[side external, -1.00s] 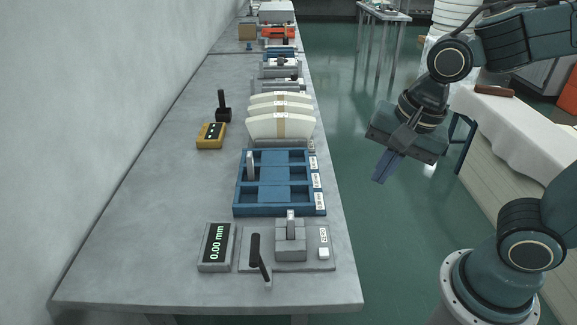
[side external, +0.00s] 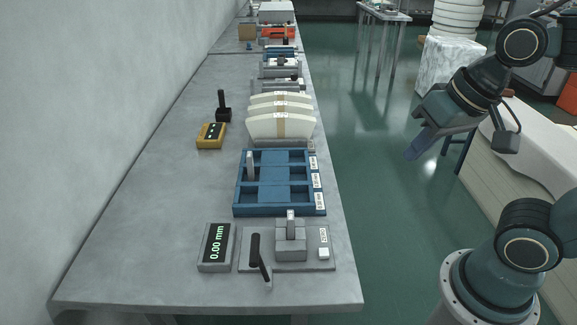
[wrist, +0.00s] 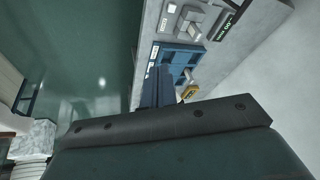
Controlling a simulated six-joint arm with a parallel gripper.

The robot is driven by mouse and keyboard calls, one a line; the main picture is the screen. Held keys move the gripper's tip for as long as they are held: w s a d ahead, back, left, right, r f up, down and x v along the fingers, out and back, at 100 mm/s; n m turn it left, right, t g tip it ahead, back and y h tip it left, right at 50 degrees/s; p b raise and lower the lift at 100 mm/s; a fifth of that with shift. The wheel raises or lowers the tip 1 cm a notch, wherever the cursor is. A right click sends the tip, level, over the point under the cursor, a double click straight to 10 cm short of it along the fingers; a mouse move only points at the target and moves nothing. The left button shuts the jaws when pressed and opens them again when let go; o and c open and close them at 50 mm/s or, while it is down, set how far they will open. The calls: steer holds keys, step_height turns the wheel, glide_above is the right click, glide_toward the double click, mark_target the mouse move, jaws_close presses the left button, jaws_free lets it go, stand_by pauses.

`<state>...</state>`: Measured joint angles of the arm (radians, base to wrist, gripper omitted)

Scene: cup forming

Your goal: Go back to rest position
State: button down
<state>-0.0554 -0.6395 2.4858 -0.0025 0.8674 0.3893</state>
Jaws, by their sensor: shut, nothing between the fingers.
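My gripper (side external: 414,151) is in the air over the green floor, to the right of the grey bench (side external: 150,190) in the side view. Its blue-grey fingers point down and left, together and empty. In the wrist view the fingers (wrist: 157,82) show in front of the blue tray (wrist: 174,57) on the bench. My gripper is clear of the bench and touches nothing.
The bench holds a gauge reading 0.00 mm (side external: 216,246), a grey fixture with a black lever (side external: 290,240), a blue compartment tray (side external: 240,205), cream curved pieces (side external: 280,127) and a yellow box (side external: 211,135). A white-covered table (side external: 535,140) stands at right. Open floor lies between.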

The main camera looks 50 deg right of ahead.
steer(key=s+n, duration=0.1)
steer(key=n, duration=0.1)
steer(key=d+r+n, duration=0.1)
steer(key=shift+s+r+n+t, duration=0.1)
steer(key=shift+s+n+t, duration=0.2)
steer(key=shift+s+n, duration=0.1)
steer(key=c, duration=1.2)
jaws_free()
steer(key=shift+w, duration=0.25)
steer(key=o, duration=0.7)
steer(key=shift+w+a+r+n, duration=0.2)
steer(key=shift+w+n, duration=0.1)
steer(key=shift+w, duration=0.3)
steer(key=o, duration=0.5)
steer(key=w, duration=0.1)
steer(key=w+a+n+g, duration=0.1)
steer(key=w, duration=0.1)
steer(key=shift+w+r+n, duration=0.15)
steer(key=shift+w+n, duration=0.1)
steer(key=shift+n, duration=0.05)
steer(key=w+a+f+n+g, duration=0.2)
steer(key=w+a+f+n, duration=0.1)
steer(key=w, duration=0.5)
steer(key=w+a+f+n+g, duration=0.2)
steer(key=w+a+f+n, duration=0.1)
steer(key=w+a+f, duration=0.3)
steer(key=shift+w+n+g, duration=0.3)
steer(key=shift+w+n, duration=0.1)
steer(key=shift+w, duration=0.55)
